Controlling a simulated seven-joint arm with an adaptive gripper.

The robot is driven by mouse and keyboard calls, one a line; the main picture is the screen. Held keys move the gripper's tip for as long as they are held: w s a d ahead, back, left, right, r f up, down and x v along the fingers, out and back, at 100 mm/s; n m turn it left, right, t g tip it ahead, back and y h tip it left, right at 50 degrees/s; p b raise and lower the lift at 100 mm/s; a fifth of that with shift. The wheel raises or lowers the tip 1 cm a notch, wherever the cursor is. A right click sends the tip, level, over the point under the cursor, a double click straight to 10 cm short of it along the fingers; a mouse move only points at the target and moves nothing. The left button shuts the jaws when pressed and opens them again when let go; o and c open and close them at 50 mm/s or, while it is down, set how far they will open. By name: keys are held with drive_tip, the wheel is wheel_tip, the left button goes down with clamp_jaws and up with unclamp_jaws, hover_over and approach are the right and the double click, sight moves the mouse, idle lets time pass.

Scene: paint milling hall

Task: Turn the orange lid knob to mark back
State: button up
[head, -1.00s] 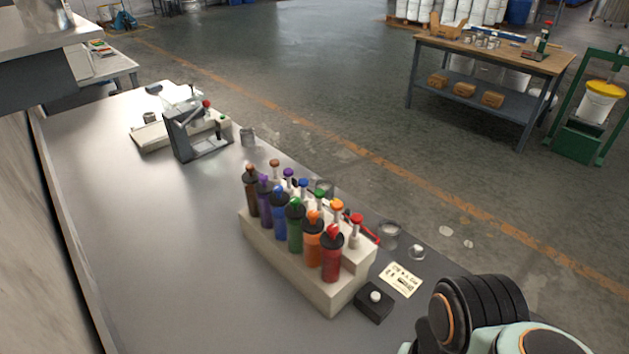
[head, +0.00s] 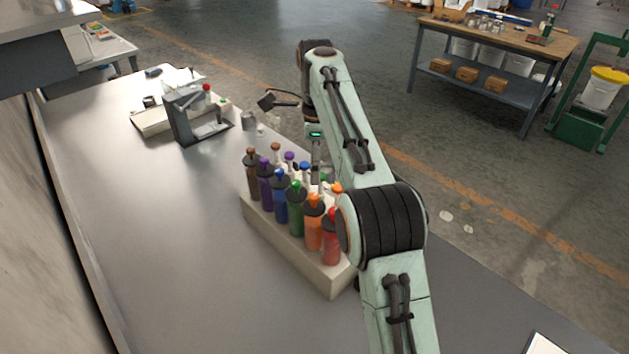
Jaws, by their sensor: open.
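The rack (head: 290,252) holds a front row of coloured bottles and a back row of smaller coloured knobs. The orange bottle (head: 313,232) stands near its right end, with an orange tip on its black lid (head: 314,202). Another orange knob (head: 337,187) shows behind it, next to my arm. I cannot tell which one is the lid knob, and no marks can be read. My gripper (head: 317,176) points down over the back row, behind the green bottle (head: 296,212) and left of the rear orange knob. It is open; its fingertips are small and partly hidden.
A grey press-like stand (head: 183,118) and a metal cup (head: 249,121) stand farther back. The table left of the rack is clear.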

sight(314, 196)
drive_tip(key=shift+a+f, duration=0.2)
drive_tip(key=shift+f, duration=0.35)
wheel_tip(314, 196, down, 6)
drive_tip(key=shift+r, duration=0.1)
clamp_jaws()
